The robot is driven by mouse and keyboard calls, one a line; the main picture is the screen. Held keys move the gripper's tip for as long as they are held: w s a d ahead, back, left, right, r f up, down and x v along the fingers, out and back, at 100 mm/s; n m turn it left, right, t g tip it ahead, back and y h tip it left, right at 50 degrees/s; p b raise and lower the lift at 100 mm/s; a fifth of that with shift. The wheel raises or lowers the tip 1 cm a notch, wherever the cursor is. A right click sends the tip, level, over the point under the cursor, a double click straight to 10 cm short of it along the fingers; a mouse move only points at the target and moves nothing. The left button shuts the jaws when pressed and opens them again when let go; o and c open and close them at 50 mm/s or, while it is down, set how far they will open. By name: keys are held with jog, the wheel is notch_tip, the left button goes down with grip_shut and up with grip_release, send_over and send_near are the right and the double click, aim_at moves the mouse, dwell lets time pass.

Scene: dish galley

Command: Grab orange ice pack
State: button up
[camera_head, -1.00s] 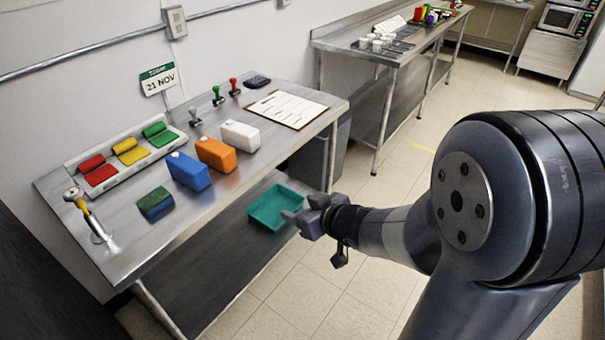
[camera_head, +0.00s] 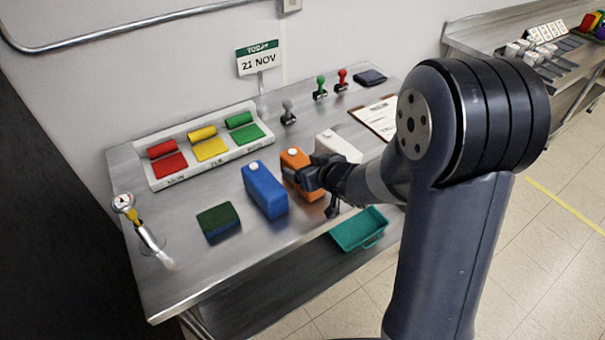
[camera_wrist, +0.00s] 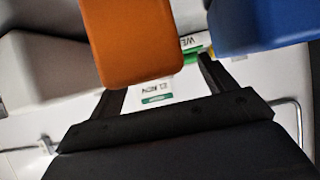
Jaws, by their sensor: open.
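The orange ice pack (camera_head: 294,158), a block with a white cap, stands on the steel table between the blue pack (camera_head: 264,189) and the white pack (camera_head: 338,147). My gripper (camera_head: 300,178) is at its near side and hides part of it. In the wrist view the orange pack (camera_wrist: 135,42) fills the upper middle, with my open gripper (camera_wrist: 160,75) close to it. One finger shows near the gap between the orange and blue packs; the other is partly hidden behind the orange pack. I cannot tell whether the fingers touch it.
Behind is a white tray (camera_head: 212,166) of red, yellow and green pieces. Several stamps (camera_head: 320,88) and a clipboard (camera_head: 378,116) are at the back. A teal bin (camera_head: 360,230) is below the table's edge.

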jog(key=shift+w+f, duration=0.1)
jog(key=shift+w, duration=0.05)
jog(key=shift+c, duration=0.6)
jog(key=c, duration=1.2)
jog(key=shift+c, duration=0.2)
